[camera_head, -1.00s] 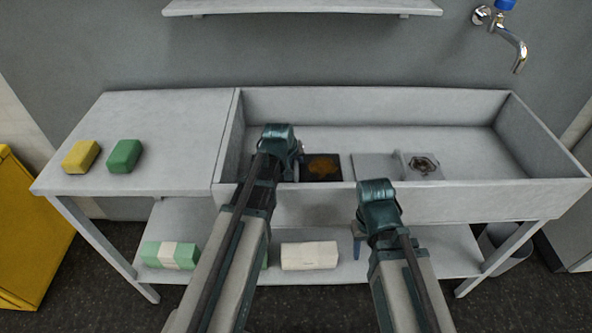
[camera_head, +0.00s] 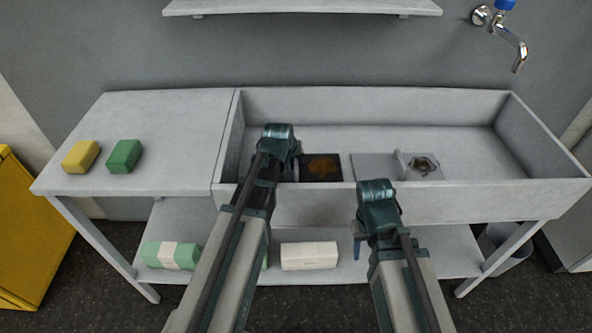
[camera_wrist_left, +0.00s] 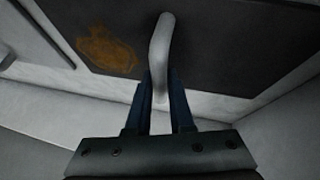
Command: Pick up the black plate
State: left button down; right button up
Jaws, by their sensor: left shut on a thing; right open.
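The black plate (camera_head: 321,167) lies in the basin, with an orange-brown stain on it. It also shows in the left wrist view (camera_wrist_left: 205,35), where a light grey curved piece (camera_wrist_left: 161,45), seemingly its handle, rises over the dark surface. My left gripper (camera_wrist_left: 160,92) is shut on this curved piece, its two dark blue fingers on either side of it. In the head view my left gripper (camera_head: 281,155) is over the left part of the plate and hides it. My right gripper (camera_head: 361,238) is open and empty in front of the basin's front wall.
A light grey plate (camera_head: 373,168) with a stained patch lies to the right in the basin (camera_head: 470,140). A yellow sponge (camera_head: 81,156) and a green sponge (camera_head: 124,156) are on the left counter. Wrapped packs (camera_head: 309,256) lie on the shelf below. A tap (camera_head: 515,48) hangs upper right.

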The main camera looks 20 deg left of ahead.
pick_arm(q)
jog(key=shift+r, duration=0.1)
notch_tip(320, 180, up, 10)
jog(key=p, duration=1)
